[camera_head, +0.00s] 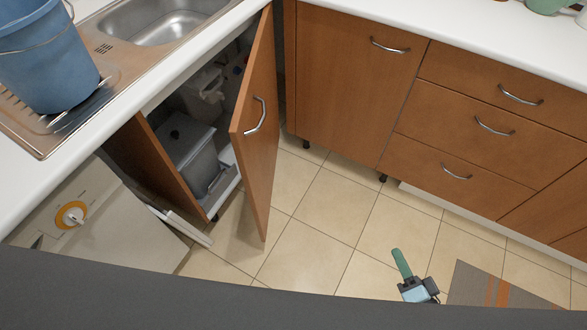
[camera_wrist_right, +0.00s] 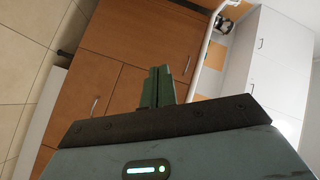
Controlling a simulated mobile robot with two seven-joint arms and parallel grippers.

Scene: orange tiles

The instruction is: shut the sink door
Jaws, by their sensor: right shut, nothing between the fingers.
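The sink door (camera_head: 262,125) is a wooden cabinet door with a curved metal handle (camera_head: 255,117). It stands wide open below the sink (camera_head: 160,18), swung out over the tiles. Inside the cabinet are grey bins (camera_head: 188,150). My right gripper (camera_head: 402,263) is low at the bottom right of the head view, over the floor and well apart from the door. In the right wrist view its green fingers (camera_wrist_right: 157,87) are together with nothing between them. The sink door is not clearly seen in the right wrist view. My left gripper is not in view.
A blue bucket (camera_head: 45,50) stands on the drainboard. A white appliance with an orange-ringed dial (camera_head: 72,215) is left of the sink cabinet. Wooden drawers (camera_head: 480,125) line the right side. A striped mat (camera_head: 495,290) lies at lower right. Tiles between are clear.

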